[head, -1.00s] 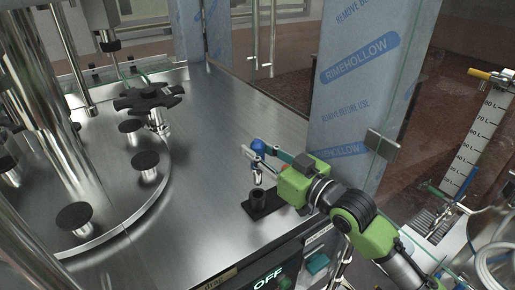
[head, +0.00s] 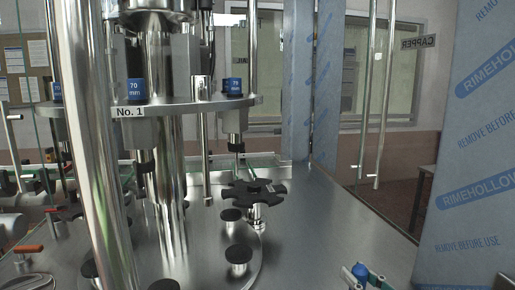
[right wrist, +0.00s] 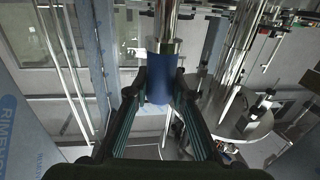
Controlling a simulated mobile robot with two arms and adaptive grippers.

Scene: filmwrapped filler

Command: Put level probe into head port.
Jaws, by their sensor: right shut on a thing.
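The level probe (head: 360,270) shows its rounded blue top at the bottom right of the head view. My right gripper (head: 370,279) is there beside it, mostly cut off by the frame's lower edge. In the right wrist view my right gripper (right wrist: 156,92) is shut on the probe's blue body (right wrist: 158,84), with one dark finger on each side. The filler head labelled No. 1 (head: 130,113) stands at the left of the head view, with blue 70 mm blocks (head: 233,87) on its plate. I cannot tell which opening is the head port. My left gripper is not in view.
A black star wheel (head: 254,191) and several black-topped pedestals (head: 238,254) stand on the steel machine top. Bare steel deck (head: 315,235) lies between them and my right gripper. A film-wrapped post (head: 482,150) rises at the right.

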